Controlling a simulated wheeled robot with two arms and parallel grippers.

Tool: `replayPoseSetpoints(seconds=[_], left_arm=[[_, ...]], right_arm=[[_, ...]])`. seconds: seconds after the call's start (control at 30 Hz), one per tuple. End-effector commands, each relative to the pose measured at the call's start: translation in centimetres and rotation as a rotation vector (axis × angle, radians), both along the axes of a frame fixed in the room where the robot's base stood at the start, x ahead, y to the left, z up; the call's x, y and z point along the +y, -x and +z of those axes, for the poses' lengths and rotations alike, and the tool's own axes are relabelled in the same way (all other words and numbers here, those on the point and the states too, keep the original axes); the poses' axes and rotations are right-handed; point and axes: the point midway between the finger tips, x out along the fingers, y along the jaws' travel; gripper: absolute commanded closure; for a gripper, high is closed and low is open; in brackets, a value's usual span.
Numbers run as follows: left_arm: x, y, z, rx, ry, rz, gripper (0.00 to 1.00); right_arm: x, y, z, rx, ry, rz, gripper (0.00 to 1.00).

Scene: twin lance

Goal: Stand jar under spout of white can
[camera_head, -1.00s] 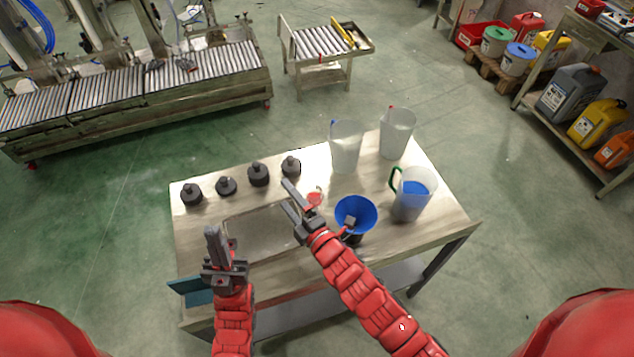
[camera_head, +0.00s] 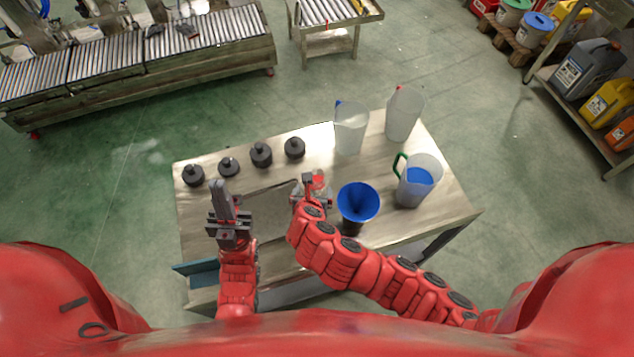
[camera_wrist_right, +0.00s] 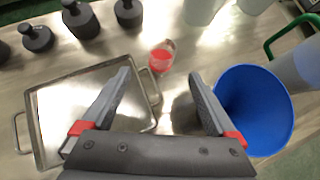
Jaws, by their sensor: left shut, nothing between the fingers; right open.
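The jar (camera_wrist_right: 160,57) is small and clear with red in it. It stands on the table just right of the metal tray; it also shows in the head view (camera_head: 319,180), partly hidden by my right gripper. My right gripper (camera_head: 311,183) is open and points down; in the right wrist view its fingers (camera_wrist_right: 160,80) are apart, with the jar just beyond the tips. My left gripper (camera_head: 222,186) is shut and empty over the tray's left side. I cannot pick out a white can with a spout; two tall whitish translucent containers (camera_head: 350,130) (camera_head: 403,115) stand at the back right.
A blue funnel (camera_head: 358,203) on a dark base stands close right of my right gripper. A green-handled jug (camera_head: 419,182) with blue contents is farther right. The metal tray (camera_wrist_right: 85,100) lies left of the jar.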

Motion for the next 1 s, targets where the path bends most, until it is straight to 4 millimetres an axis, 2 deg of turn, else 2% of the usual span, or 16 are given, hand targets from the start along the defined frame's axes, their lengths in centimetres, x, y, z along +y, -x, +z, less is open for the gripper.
replayPoseSetpoints(seconds=[0.03,0.2,0.5,0.8,1.0], left_arm=[[0.0,0.0,-0.8,0.000,0.000,0.000,1.00],[0.0,0.0,-1.9,0.000,0.000,0.000,1.00],[0.0,0.0,-2.4,0.000,0.000,0.000,1.00],[0.0,0.0,-4.5,0.000,0.000,0.000,1.00],[0.0,0.0,-4.4,0.000,0.000,0.000,1.00]], right_arm=[[-0.1,-1.0,-1.2,0.000,0.000,-0.004,0.07],[-0.3,-3.3,-3.4,0.001,-0.002,-0.004,0.07],[-0.4,-5.0,-4.6,-0.002,-0.004,-0.001,0.07],[-1.0,-8.0,-7.7,-0.001,-0.005,-0.002,0.07],[-1.0,-8.3,-7.7,-0.001,-0.004,0.002,0.07]])
